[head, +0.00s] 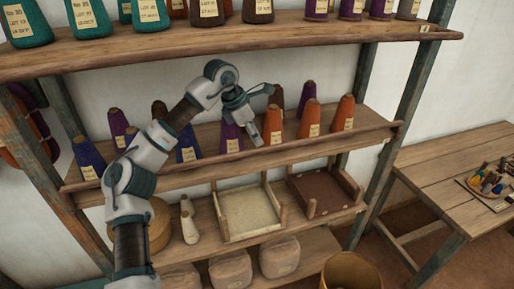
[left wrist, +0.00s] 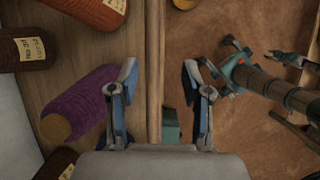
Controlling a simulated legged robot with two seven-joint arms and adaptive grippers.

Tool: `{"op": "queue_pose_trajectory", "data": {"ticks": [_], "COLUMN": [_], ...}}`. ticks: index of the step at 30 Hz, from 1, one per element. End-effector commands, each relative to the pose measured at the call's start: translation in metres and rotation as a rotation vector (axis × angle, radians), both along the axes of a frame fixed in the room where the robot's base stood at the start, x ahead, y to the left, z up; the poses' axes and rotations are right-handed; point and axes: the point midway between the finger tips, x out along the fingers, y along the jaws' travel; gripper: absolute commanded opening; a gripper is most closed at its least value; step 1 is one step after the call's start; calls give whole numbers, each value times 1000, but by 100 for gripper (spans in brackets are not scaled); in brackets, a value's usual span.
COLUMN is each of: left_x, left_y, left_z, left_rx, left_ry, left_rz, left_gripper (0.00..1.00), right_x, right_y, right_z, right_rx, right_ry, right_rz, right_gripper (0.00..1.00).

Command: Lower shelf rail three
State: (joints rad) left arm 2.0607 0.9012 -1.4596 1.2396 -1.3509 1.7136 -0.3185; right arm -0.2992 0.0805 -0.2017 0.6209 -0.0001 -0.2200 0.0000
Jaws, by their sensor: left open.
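A wooden rail (head: 320,141) runs along the front edge of the cone shelf, between the rack's posts. I cannot tell if it is the rail called three. My left gripper (head: 262,115) hangs over this shelf among the cones, jaws apart and empty. In the left wrist view the rail (left wrist: 154,60) runs up the picture between the two open fingers of that gripper (left wrist: 160,73). Whether the fingertips reach down to it is unclear. A purple cone (left wrist: 82,103) is close beside the left finger.
Orange cones (head: 309,118) and purple and blue ones share the shelf. Above is a shelf (head: 230,38) of more cones. Below are a pale tray (head: 248,212), a brown tray (head: 322,190) and wrapped bundles (head: 280,257). A table (head: 440,160) stands right.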

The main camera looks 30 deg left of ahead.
Motion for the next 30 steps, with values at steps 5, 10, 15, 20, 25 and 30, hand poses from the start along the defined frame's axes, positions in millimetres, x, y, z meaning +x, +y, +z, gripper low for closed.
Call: {"op": "queue_pose_trajectory", "data": {"ticks": [5,10,15,20,25,30], "left_x": [-2,7,14,17,18,18], "left_y": [17,10,5,1,0,0], "left_z": [-8,-34,-54,-62,-63,-63], "left_rx": [25,24,22,23,23,21], "left_ry": [18,18,15,14,14,14], "left_rz": [28,25,24,24,23,23], "left_gripper": [49,49,49,49,49,19], "right_x": [-1,-1,-1,-1,-1,-1], "right_y": [-7,-8,-4,4,8,5], "right_z": [1,3,5,5,5,5], "right_rx": [-8,-10,-5,5,9,5], "right_ry": [1,2,2,1,2,2], "right_rz": [-2,-2,-2,-5,-3,-2], "right_gripper": [40,40,40,40,40,40]}}
